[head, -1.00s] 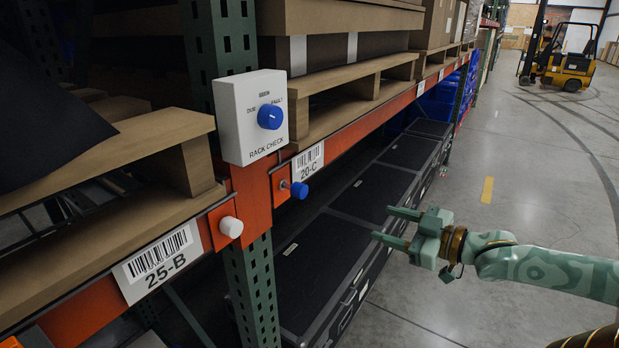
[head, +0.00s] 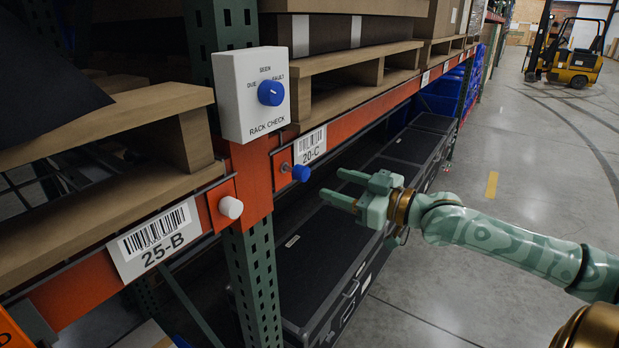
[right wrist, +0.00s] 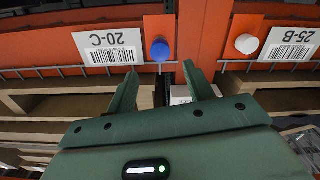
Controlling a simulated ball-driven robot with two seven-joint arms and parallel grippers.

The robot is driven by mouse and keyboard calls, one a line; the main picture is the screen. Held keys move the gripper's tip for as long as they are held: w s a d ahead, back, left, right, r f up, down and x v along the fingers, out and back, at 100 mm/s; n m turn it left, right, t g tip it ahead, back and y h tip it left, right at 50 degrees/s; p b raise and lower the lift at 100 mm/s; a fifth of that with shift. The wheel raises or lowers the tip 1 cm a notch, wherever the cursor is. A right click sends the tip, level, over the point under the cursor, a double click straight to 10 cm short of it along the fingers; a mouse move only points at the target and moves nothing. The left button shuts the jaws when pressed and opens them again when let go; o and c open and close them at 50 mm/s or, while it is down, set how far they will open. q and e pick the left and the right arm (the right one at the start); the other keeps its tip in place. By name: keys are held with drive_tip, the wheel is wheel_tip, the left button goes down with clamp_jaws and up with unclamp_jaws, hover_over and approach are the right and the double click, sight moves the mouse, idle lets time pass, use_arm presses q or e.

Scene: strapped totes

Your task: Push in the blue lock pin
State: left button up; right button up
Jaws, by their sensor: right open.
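The blue lock pin (head: 301,173) sticks out from an orange plate on the rack beam, beside the 20-C label. A bit of its metal shaft shows between the knob and the plate. My left gripper is not in view.
A white lock pin (head: 231,207) sits by the 25-B label (head: 155,238). A white RACK CHECK box (head: 252,97) with a blue dial (head: 271,92) is on the post above. Black cases (head: 305,262) lie below the beam.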

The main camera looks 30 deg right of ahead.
sight(306, 174)
drive_tip(key=p+x, duration=0.1)
drive_tip(key=x, duration=0.5)
drive_tip(key=shift+w+a+r, duration=0.1)
drive_tip(key=shift+w, duration=0.1)
drive_tip(key=shift+w+a, duration=0.3)
drive_tip(key=shift+w, duration=0.3)
clamp_jaws()
drive_tip(key=shift+x, duration=1.2)
drive_tip(key=shift+w+a, duration=0.1)
drive_tip(key=shift+w, duration=0.2)
drive_tip(key=shift+s, duration=0.1)
